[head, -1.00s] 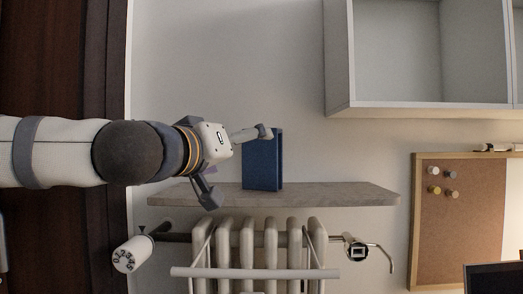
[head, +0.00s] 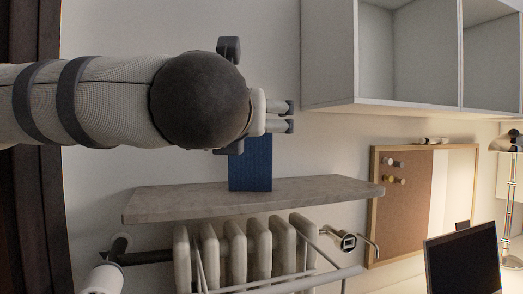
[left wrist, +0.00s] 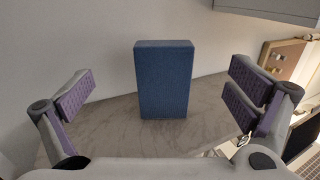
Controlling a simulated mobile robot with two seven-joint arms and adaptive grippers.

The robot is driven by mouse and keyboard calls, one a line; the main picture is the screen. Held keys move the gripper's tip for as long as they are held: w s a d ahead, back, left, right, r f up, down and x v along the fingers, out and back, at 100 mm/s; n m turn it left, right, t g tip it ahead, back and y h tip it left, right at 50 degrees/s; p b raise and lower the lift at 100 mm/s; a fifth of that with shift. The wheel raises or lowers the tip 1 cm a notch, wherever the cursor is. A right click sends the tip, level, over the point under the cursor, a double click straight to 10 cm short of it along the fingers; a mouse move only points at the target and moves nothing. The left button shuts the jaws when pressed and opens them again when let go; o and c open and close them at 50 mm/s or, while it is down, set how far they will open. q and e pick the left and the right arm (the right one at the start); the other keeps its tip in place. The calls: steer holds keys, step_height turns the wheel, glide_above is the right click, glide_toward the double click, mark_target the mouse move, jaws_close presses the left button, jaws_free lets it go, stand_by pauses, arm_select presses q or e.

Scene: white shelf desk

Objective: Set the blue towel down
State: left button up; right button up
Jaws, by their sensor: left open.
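The blue towel (head: 250,168), a folded upright block, stands on the grey stone-like shelf (head: 325,189). In the left wrist view the towel (left wrist: 163,80) stands upright between the spread fingers, apart from both, with bare shelf around it. My left gripper (left wrist: 163,100) is open and empty. In the head view my left arm comes in from the left, and my left gripper (head: 270,115) is above the towel's upper part, hiding its top. My right gripper is not in view.
A white radiator (head: 230,250) with a valve (head: 347,241) is below the shelf. A white wall cabinet (head: 330,60) hangs at the upper right. A cork board (head: 400,205), a dark monitor (head: 462,265) and a lamp (head: 508,142) are at the right.

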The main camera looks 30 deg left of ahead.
arm_select(q)
steer(key=b, duration=0.2)
glide_above(251, 155)
steer(key=x, duration=0.2)
steer(key=shift+w+a+f, duration=0.1)
steer(key=shift+a+f, duration=0.05)
steer(key=shift+f, duration=0.1)
steer(key=shift+r, duration=0.1)
steer(key=shift+c, duration=0.3)
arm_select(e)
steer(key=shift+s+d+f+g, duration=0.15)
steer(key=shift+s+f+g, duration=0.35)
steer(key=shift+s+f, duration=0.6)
arm_select(q)
steer(key=c, duration=1.6)
